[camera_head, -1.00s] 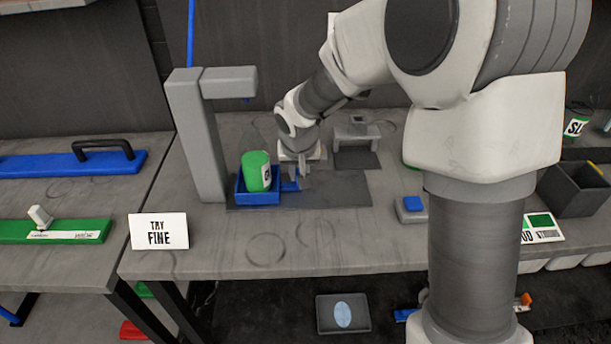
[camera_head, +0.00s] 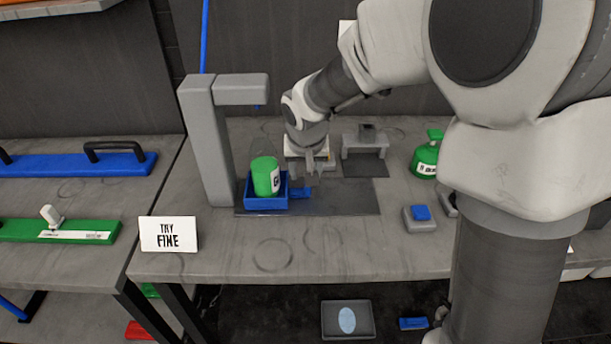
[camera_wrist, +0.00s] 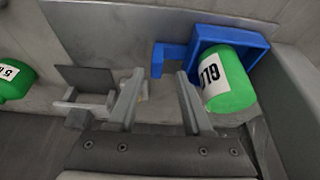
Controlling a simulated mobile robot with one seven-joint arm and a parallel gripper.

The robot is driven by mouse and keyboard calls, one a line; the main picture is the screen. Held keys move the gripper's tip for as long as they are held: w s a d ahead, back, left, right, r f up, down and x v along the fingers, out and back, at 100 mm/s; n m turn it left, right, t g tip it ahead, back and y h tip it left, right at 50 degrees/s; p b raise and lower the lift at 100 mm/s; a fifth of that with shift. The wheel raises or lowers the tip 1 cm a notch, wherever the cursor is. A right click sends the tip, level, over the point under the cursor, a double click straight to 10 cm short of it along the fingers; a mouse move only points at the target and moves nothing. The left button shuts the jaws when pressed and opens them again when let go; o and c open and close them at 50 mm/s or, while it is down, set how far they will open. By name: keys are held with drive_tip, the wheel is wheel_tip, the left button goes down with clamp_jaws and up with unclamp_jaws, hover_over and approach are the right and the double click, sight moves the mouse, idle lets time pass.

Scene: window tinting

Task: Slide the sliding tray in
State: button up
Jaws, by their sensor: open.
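The sliding tray (camera_head: 266,204) is blue and stands beside the grey post, with a green labelled container (camera_head: 266,176) upright in it. A blue handle (camera_head: 300,193) sticks out on the tray's right side. My gripper (camera_head: 312,172) is just right of the container, near the handle. In the wrist view, my gripper (camera_wrist: 157,84) has its two fingers apart with nothing between them. The tray's handle (camera_wrist: 160,58) lies just beyond the fingertips there, and the tray (camera_wrist: 228,35) with its container is to the right. I cannot tell whether a finger touches the handle.
The grey post (camera_head: 208,145) with an overhanging arm rises left of the tray. A small grey stand (camera_head: 365,143) is behind right, and a grey block with a blue button (camera_head: 421,213) is to the right. A "TRY FINE" card (camera_head: 169,234) stands front left.

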drive_tip(key=p+v, duration=0.1)
drive_tip(key=v, duration=1.2)
drive_tip(key=shift+p, duration=0.4)
drive_tip(key=shift+s+r, duration=0.1)
drive_tip(key=s+d+r+p, duration=0.2)
drive_tip(key=s+d, duration=0.4)
drive_tip(key=s, duration=0.4)
drive_tip(key=s+d+r+t+p, duration=0.1)
drive_tip(key=s+d+r+p, duration=0.1)
drive_tip(key=s+d+r, duration=0.2)
drive_tip(key=s+d, duration=0.3)
drive_tip(key=s, duration=0.2)
drive_tip(key=shift+s+r+p, duration=0.4)
drive_tip(key=shift+d, duration=0.1)
